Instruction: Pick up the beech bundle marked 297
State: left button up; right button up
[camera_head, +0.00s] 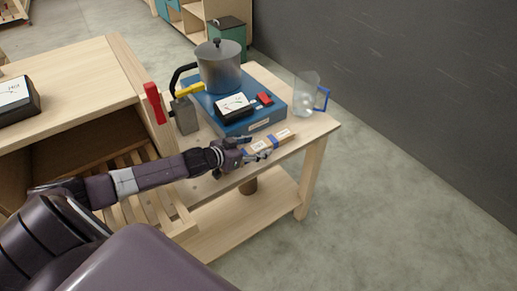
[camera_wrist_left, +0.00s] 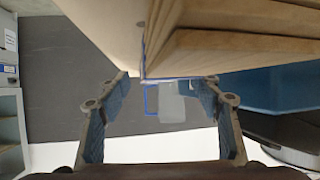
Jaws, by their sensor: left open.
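The beech bundle (camera_head: 283,138) is a short stack of pale wood strips with a blue band, lying near the front edge of the small wooden table (camera_head: 315,128). No number on it is legible. My left gripper (camera_head: 257,150) is at the bundle's left end, close to the table edge. In the left wrist view the bundle (camera_wrist_left: 235,45) fills the upper right, and the two fingers of my left gripper (camera_wrist_left: 160,100) stand apart below it with no wood shut between them. I cannot tell whether a finger touches the bundle. My right gripper is not in view.
A blue box (camera_head: 262,120) bearing a grey pot (camera_head: 218,66) and a meter (camera_head: 233,105) stands just behind the bundle. A clear jug (camera_head: 305,95) with a blue handle stands at the right. A red-handled tool (camera_head: 155,103) is at the left. Floor beyond the table is clear.

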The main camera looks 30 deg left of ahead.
pick_arm(q)
jog(key=c, duration=1.5)
grip_shut()
jog(key=shift+r, duration=0.15)
